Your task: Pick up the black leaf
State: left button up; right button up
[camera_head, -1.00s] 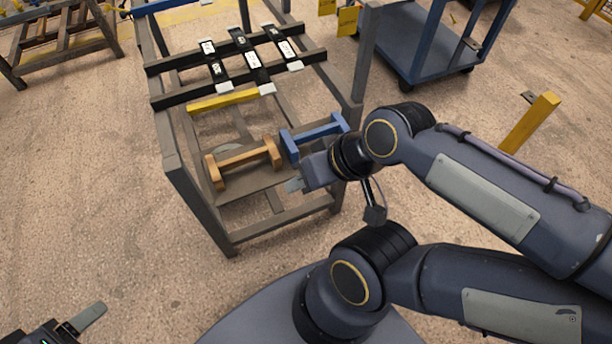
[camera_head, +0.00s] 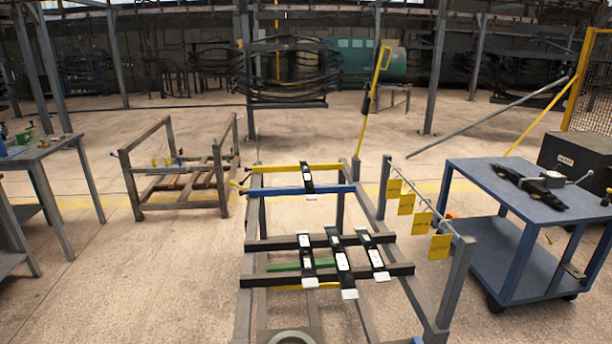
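Several black leaves with white tags or ends lie on a grey metal rack (camera_head: 252,284). Three of them sit side by side across its two dark cross bars: a left leaf (camera_head: 309,266), a middle leaf (camera_head: 342,264) and a right leaf (camera_head: 375,258). Another black leaf (camera_head: 307,180) lies farther back, across a yellow bar and a blue bar (camera_head: 280,191). A dark piece (camera_head: 541,190) lies on the blue cart at the right; I cannot tell whether it is also a leaf. Neither of my grippers is in view.
Yellow tags (camera_head: 407,204) hang from a rail on the rack's right side. A blue cart (camera_head: 470,175) stands to the right.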

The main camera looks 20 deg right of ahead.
aim_at(308, 182)
jog(key=j+u, duration=0.35)
jog(key=i+j+u, duration=0.1)
jog(key=i+j, duration=0.2)
jog(key=j, duration=0.15)
jog(key=i+j, duration=0.25)
jog(key=j, duration=0.2)
jog(key=i+j+u, duration=0.15)
jog(key=i+j, duration=0.15)
jog(key=i+j+z, duration=0.15)
jog(key=i, duration=0.25)
jog(key=i+j+z, duration=0.2)
jog(key=i, duration=0.2)
jog(key=i+j+z, duration=0.15)
jog(key=i, duration=0.25)
jog(key=i+l+z, duration=0.2)
jog(key=i, duration=0.55)
jog(key=i+z, duration=0.2)
jog(key=i, duration=0.6)
jog(key=i+z, duration=0.2)
jog(key=i, duration=0.55)
jog(key=i+j+z, duration=0.2)
jog(key=i, duration=0.6)
